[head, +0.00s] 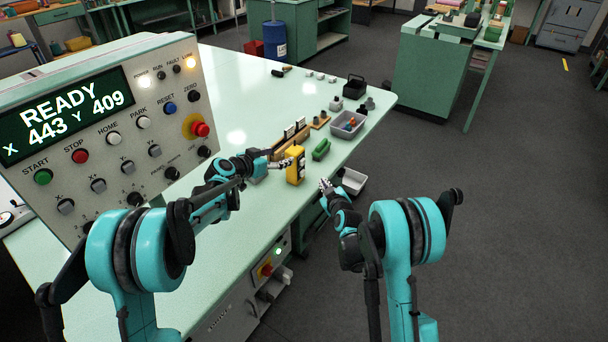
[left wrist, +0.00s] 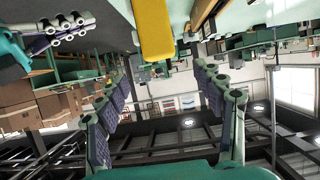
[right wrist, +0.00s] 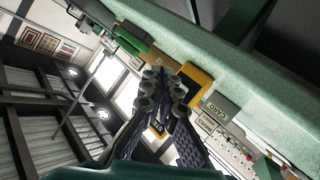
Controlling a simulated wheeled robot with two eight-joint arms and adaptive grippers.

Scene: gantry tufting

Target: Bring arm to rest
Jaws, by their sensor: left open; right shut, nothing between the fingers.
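My left gripper (head: 284,164) is over the table's right part, its tips just left of a yellow box-like device (head: 294,166) standing upright near the table edge. In the left wrist view its two fingers (left wrist: 165,85) are spread apart and empty, with the yellow device (left wrist: 153,28) beyond them. My right gripper (head: 325,186) is just off the table's right edge, over the floor side. In the right wrist view its fingers (right wrist: 165,88) are together with nothing held, and the yellow device (right wrist: 193,82) shows behind them.
A control panel (head: 120,130) reading READY stands at the left. On the table (head: 235,110) are a grey bin (head: 348,125), a green block (head: 321,149) and a wooden rack (head: 290,141). A white tray (head: 353,181) is beyond the edge. The table's far middle is mostly clear.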

